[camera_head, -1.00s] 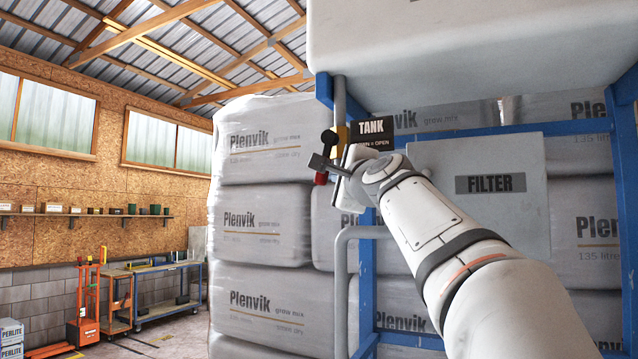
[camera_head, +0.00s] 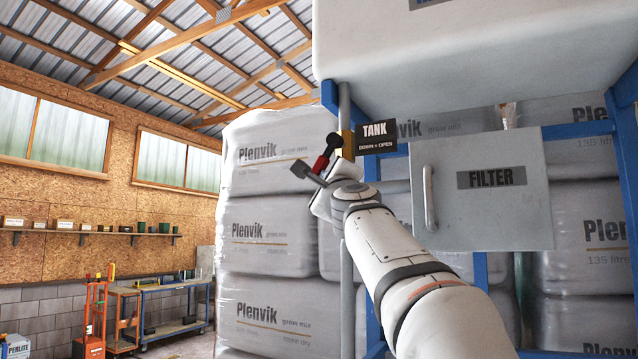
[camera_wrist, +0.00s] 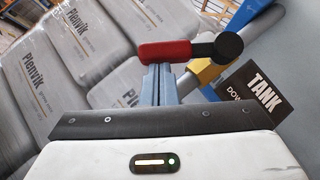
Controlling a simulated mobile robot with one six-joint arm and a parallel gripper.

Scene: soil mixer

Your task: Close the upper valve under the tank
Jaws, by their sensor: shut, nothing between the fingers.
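The valve lever has a red handle (camera_head: 320,164) and a round black hub (camera_head: 333,141). It sits on a yellow valve body (camera_head: 348,145) on the grey pipe under the white tank (camera_head: 420,50). The handle slants down and left from the hub. The black sign (camera_head: 376,136) beside it reads TANK, DOWN = OPEN. My gripper (camera_head: 301,169) is shut and empty, at the handle's lower left end. In the wrist view, the shut fingertips (camera_wrist: 159,70) are right under the red handle (camera_wrist: 165,50) and seem to touch it. The hub (camera_wrist: 228,46) is to their right.
A grey FILTER box (camera_head: 485,205) with a handle hangs right of the valve on the blue frame (camera_head: 330,95). Wrapped Plenvik bags (camera_head: 265,235) are stacked behind and left of the lever. Open room lies further left, with a cart (camera_head: 172,305) by the wall.

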